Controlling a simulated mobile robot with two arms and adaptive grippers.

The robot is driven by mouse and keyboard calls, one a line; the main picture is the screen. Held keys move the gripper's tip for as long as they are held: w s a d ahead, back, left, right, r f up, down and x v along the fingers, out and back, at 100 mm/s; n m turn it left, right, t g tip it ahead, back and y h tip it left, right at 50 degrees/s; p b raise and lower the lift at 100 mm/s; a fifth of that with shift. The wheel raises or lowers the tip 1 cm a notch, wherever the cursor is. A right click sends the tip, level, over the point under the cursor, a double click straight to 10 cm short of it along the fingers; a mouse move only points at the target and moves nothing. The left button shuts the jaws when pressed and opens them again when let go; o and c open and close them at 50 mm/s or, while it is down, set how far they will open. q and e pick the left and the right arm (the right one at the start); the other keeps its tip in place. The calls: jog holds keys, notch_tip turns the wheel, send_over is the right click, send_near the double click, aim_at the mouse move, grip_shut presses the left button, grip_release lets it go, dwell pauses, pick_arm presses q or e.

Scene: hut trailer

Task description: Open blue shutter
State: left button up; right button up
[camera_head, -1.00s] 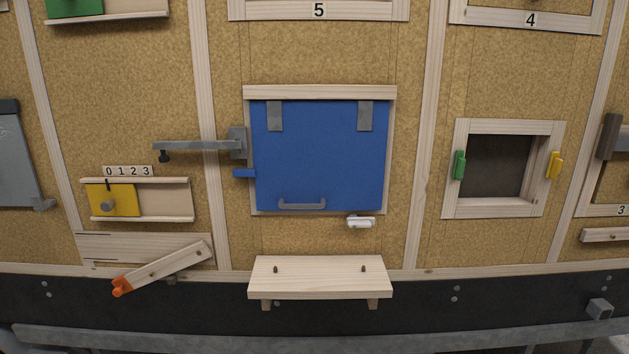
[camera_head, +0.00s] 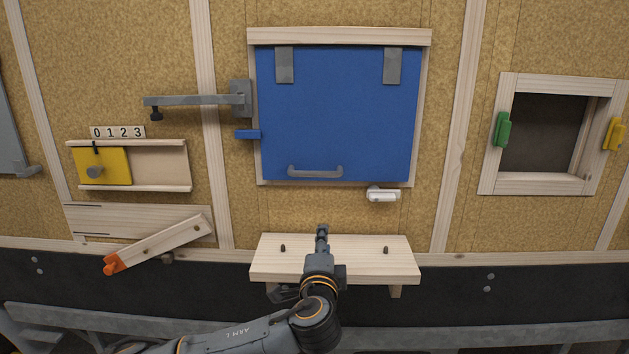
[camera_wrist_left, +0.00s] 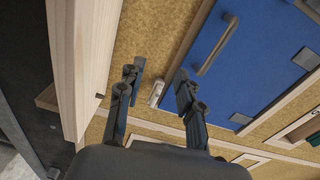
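The blue shutter (camera_head: 337,115) lies flat in its wooden frame, hung from two grey hinges at the top. Its grey handle (camera_head: 315,172) is near the bottom edge, and both also show in the left wrist view, the shutter (camera_wrist_left: 247,55) and the handle (camera_wrist_left: 217,46). A white latch (camera_head: 383,194) sits just below the frame at right, and a blue tab (camera_head: 247,134) sticks out at left. My left gripper (camera_head: 322,232) is in front of the small shelf, below the handle and apart from it. In the left wrist view its fingers (camera_wrist_left: 160,82) are spread and empty. My right gripper is not in view.
A wooden shelf (camera_head: 370,262) with two pegs juts out below the shutter. A grey metal arm (camera_head: 190,100) projects at left of the frame. A yellow slider (camera_head: 103,166) and an orange-tipped wooden lever (camera_head: 160,243) are further left. An open framed window (camera_head: 545,135) is at right.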

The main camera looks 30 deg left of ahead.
pick_arm(q)
jog(key=t+y, duration=0.2)
send_near(317, 176)
jog(key=r+v, duration=0.1)
jog(key=v, duration=0.2)
jog(key=p+x, duration=0.1)
jog(key=x, duration=0.3)
jog(key=p+x, duration=0.1)
jog(key=x, duration=0.3)
jog(key=p+x, duration=0.1)
jog(key=x, duration=0.3)
jog(key=shift+w+a+f, duration=0.15)
jog(key=shift+f, duration=0.15)
jog(key=shift+w+a, duration=0.35)
jog(key=shift+w, duration=0.25)
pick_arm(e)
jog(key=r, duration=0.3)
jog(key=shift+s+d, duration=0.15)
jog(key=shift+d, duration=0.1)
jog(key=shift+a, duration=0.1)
pick_arm(q)
grip_shut()
